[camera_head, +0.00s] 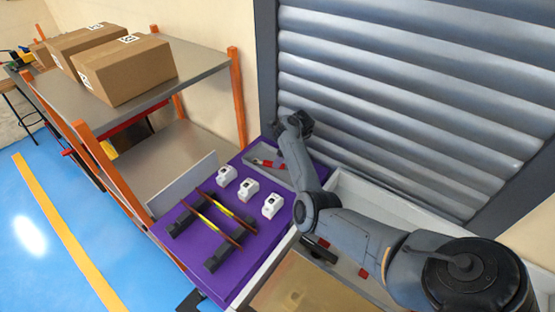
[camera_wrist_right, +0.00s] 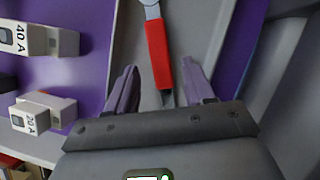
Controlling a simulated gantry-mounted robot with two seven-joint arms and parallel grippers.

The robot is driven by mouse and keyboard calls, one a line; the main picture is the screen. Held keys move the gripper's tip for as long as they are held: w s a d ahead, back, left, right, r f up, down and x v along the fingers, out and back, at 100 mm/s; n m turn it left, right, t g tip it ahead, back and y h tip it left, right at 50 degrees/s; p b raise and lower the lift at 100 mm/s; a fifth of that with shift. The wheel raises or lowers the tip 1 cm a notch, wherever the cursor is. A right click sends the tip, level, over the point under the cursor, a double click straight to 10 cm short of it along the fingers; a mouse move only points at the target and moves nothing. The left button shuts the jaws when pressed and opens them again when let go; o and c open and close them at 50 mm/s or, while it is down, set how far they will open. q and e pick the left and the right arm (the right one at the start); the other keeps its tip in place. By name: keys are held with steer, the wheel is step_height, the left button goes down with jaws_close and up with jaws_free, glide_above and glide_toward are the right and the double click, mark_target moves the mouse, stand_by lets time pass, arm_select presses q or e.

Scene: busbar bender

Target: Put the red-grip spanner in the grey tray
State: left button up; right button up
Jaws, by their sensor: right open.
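The red-grip spanner (camera_head: 268,163) lies in the grey tray (camera_head: 284,178) at the back of the purple bench top. In the right wrist view, the spanner's red grip (camera_wrist_right: 158,52) rests on the grey floor of the tray (camera_wrist_right: 203,25), with its metal head toward the top edge. My right gripper (camera_wrist_right: 159,70) is open, with one finger on each side of the grip's lower end and gaps between. In the head view my right gripper (camera_head: 298,128) is over the tray, partly hidden by its own arm. My left gripper is not seen.
Two long bars (camera_head: 215,217) lie across dark supports (camera_head: 222,257) in front. A grey shutter (camera_head: 400,95) rises close behind. A shelf with cardboard boxes (camera_head: 125,72) stands left.

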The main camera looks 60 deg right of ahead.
steer(key=p+v, duration=0.3)
steer(key=v, duration=0.6)
steer(key=shift+r+p, duration=0.25)
steer(key=shift+p, duration=0.1)
